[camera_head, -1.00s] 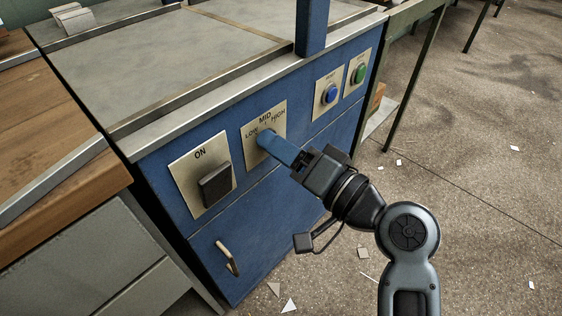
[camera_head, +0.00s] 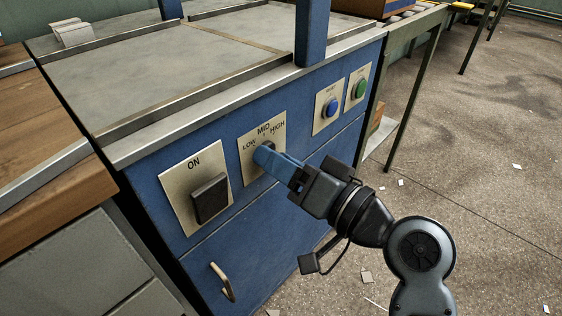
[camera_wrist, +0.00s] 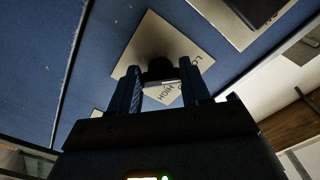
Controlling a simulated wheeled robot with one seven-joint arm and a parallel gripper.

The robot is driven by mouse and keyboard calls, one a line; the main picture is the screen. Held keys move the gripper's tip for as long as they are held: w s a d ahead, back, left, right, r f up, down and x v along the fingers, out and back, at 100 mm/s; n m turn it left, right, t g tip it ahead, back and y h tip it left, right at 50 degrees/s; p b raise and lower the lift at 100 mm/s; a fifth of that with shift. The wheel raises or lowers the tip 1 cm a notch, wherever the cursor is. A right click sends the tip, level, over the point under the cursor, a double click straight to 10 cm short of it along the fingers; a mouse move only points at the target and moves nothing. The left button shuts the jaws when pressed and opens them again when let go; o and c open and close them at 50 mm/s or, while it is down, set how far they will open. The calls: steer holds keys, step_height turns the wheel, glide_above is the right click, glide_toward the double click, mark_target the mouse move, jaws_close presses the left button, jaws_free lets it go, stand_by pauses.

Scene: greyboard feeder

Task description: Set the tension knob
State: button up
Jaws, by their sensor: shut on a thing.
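The tension knob (camera_head: 268,147) is dark and sits on a beige plate (camera_head: 249,172) marked LOW, MID and HIGH on the blue front of the machine. My gripper (camera_head: 263,154) reaches it from the lower right, its blue fingers over the knob. In the wrist view, the knob (camera_wrist: 160,70) is between the two fingers of my gripper (camera_wrist: 161,78), which are shut on it. The fingers hide much of the knob in the head view, so I cannot tell which mark it points to.
A black switch (camera_head: 210,198) marked ON is left of the knob plate. A blue button (camera_head: 331,107) and a green button (camera_head: 360,89) are to the right. A door handle (camera_head: 222,282) sticks out below. A wooden-topped bench (camera_head: 50,190) stands at left.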

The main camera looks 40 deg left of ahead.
steer(key=o, duration=1.1)
steer(key=shift+c, duration=0.2)
steer(key=d+p, duration=0.1)
steer(key=d, duration=0.6)
steer(key=shift+s+d+p, duration=0.3)
steer(key=shift+d+p, duration=0.05)
steer(key=shift+d, duration=0.05)
